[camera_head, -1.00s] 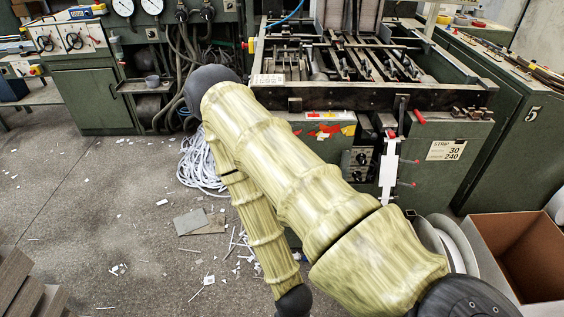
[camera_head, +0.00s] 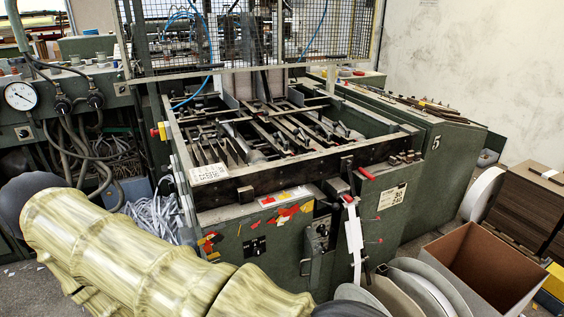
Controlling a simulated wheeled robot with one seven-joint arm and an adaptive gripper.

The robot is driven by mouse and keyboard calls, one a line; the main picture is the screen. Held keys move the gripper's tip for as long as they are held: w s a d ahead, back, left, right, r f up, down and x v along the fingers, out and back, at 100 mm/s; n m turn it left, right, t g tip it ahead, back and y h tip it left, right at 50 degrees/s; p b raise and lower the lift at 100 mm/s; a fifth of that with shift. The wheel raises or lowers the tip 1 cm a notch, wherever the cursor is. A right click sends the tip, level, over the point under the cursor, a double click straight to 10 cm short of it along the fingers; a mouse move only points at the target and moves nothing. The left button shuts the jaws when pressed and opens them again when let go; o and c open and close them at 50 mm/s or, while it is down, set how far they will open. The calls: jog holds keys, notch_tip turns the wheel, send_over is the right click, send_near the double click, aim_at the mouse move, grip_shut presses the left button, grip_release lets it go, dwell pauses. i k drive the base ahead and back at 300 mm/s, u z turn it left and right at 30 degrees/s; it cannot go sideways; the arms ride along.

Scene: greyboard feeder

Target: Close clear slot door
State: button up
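The green greyboard feeder (camera_head: 275,215) stands in the middle of the view, its slotted top bed (camera_head: 262,133) uncovered. I cannot make out a clear slot door for certain. A wire mesh guard (camera_head: 340,38) stands upright above the back of the bed. On the front, a white strip-like part (camera_head: 354,236) hangs beside red-tipped levers. My padded yellow arm crosses the lower left and hides the feeder's lower left side. My gripper is out of view.
An open cardboard box (camera_head: 490,262) and round white reels (camera_head: 420,288) stand at the front right. A green cabinet marked 5 (camera_head: 430,185) adjoins the feeder. Hoses and a gauge (camera_head: 21,96) are at the left. Stacked brown boards (camera_head: 535,200) stand far right.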

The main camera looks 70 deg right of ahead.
aim_at(306, 263)
jog(key=z, duration=1.7)
jog(key=k, duration=0.75)
jog(key=z, duration=0.85)
jog(key=i, duration=0.5)
